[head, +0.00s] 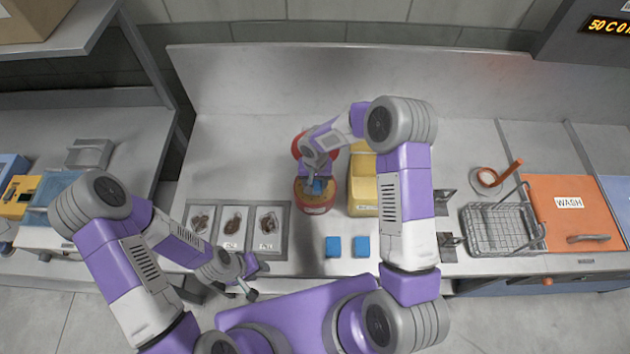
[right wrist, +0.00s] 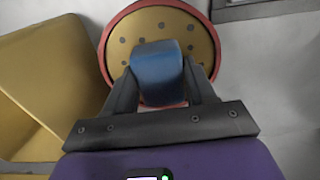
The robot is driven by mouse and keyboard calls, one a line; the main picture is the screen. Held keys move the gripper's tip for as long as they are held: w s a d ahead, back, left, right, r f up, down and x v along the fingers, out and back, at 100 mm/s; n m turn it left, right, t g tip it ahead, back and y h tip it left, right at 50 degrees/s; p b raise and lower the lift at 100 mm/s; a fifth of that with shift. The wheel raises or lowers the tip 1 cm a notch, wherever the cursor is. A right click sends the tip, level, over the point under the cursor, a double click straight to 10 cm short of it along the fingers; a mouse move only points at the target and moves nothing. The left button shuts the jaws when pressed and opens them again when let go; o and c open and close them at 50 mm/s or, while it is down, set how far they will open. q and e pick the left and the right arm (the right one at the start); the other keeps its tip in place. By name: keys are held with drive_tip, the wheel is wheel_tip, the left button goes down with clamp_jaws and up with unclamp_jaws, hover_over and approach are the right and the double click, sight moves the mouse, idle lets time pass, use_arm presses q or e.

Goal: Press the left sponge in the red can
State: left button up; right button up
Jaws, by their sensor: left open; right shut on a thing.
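The red can (head: 317,207) stands on the steel counter in the middle of the head view. In the right wrist view the can (right wrist: 107,45) shows a red rim around a tan, dotted inner face. My right gripper (head: 315,187) is over the can, shut on a blue sponge (right wrist: 158,72). The sponge lies in front of the can's face there; whether it touches is unclear. Two more blue sponges, a left one (head: 333,246) and a right one (head: 362,246), lie near the counter's front edge. My left gripper (head: 256,279) is open and empty at the front edge, left of them.
A yellow container (head: 364,190) stands just right of the can. A tray with three labelled sections (head: 251,247) lies to the left. A wire basket (head: 490,240), an orange WASH lid (head: 571,232) and a small round item with a handle (head: 486,178) are to the right.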

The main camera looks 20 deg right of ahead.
sight(315, 182)
drive_tip(key=shift+s+f+b, duration=0.1)
drive_tip(key=shift+b, duration=0.25)
idle(1.3)
drive_tip(key=shift+r+p, duration=1.7)
drive_tip(key=shift+r, duration=1.9)
